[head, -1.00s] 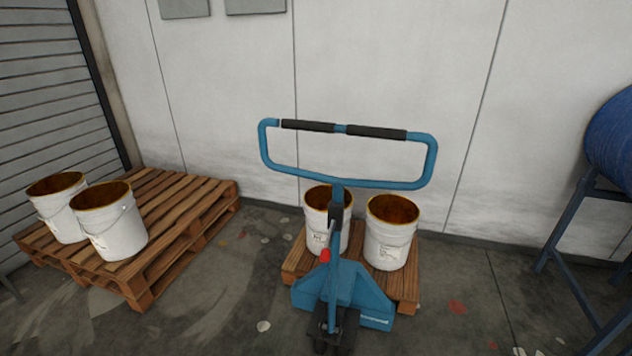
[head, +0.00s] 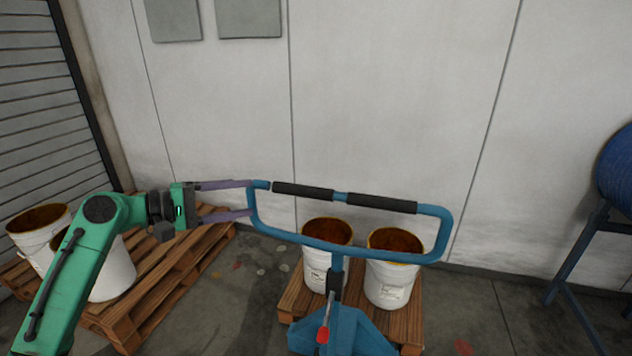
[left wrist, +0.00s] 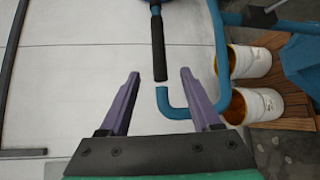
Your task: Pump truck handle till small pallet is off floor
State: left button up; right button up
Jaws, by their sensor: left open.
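The blue truck handle (head: 436,232) is a loop with two black grips along its top bar, (head: 303,191) being the left grip. The blue pallet truck body (head: 345,335) stands below it, with a red lever. The small pallet (head: 408,325) is at the truck, bearing two white buckets; whether it touches the floor I cannot tell. My left gripper (head: 250,199) is open at the loop's left end. In the left wrist view the handle's corner (left wrist: 172,108) and a black grip (left wrist: 157,50) show between the two purple fingers (left wrist: 157,84). My right gripper is out of view.
A larger wooden pallet (head: 205,243) with two buckets (head: 115,275) lies at left, partly behind my left arm. A blue drum (head: 618,170) on a metal stand (head: 580,235) is at right. The wall stands behind the truck.

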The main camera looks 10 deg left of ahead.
aim_at(296, 193)
pick_arm(q)
jog(key=p+x, duration=0.2)
jog(key=x, duration=0.2)
jog(key=p+x, duration=0.2)
jog(key=x, duration=0.3)
jog(key=p+x, duration=0.2)
jog(key=x, duration=0.3)
jog(key=shift+s+d+r, duration=0.2)
jog(key=shift+s+d, duration=0.05)
jog(key=shift+f, duration=0.1)
grip_shut()
jog(key=shift+f, duration=0.1)
dwell(0.4)
